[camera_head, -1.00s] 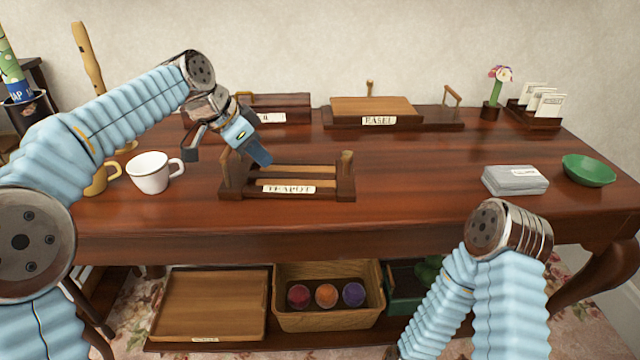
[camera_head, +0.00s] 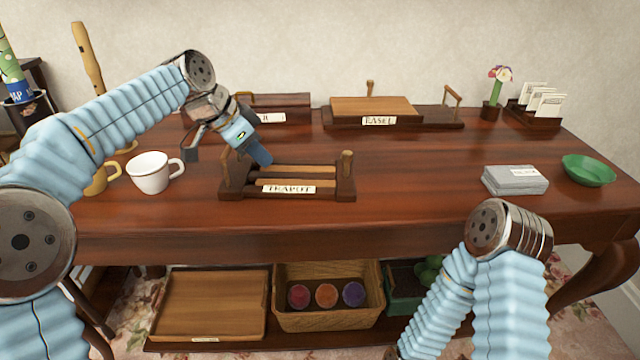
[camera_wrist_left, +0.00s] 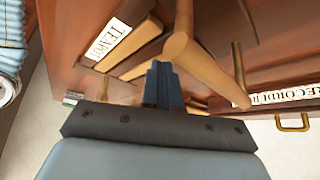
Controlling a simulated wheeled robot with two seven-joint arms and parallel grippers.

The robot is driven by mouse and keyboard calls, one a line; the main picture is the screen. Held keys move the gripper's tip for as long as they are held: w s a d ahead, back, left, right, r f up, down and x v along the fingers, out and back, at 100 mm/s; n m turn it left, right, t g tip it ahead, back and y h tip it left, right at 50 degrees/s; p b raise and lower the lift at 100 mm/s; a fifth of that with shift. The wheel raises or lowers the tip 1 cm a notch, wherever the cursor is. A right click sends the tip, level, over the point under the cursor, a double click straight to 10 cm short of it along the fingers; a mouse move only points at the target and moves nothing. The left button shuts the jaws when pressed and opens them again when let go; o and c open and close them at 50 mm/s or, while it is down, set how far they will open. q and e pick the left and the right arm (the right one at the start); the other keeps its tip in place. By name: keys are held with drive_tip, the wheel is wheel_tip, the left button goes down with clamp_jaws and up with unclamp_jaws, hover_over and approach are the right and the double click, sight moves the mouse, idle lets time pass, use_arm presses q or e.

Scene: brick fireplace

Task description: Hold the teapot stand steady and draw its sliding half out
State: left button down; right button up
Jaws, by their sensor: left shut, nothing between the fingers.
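The teapot stand (camera_head: 330,194) is a dark wooden frame with lighter slats and a TEAPOT label (camera_head: 288,189). It sits on the table left of centre, with an upright peg (camera_head: 346,162) at its right end. My left gripper (camera_head: 262,158) is shut and empty, pointing down at the stand's back left part; I cannot tell whether it touches. In the left wrist view its blue fingers (camera_wrist_left: 162,85) are together beside a round light wooden peg (camera_wrist_left: 178,46), and the label (camera_wrist_left: 108,40) shows beyond. My right arm (camera_head: 500,245) is low at the right; its gripper is out of view.
A white mug (camera_head: 149,173) and a yellow mug stand left of the stand. The EASEL stand (camera_head: 440,119) and a labelled wooden box (camera_head: 290,106) are behind. The table between is clear.

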use_arm(q)
drive_tip(key=shift+f+b, duration=0.6)
drive_tip(key=shift+f, duration=0.25)
idle(0.4)
drive_tip(key=shift+f, duration=0.2)
idle(0.7)
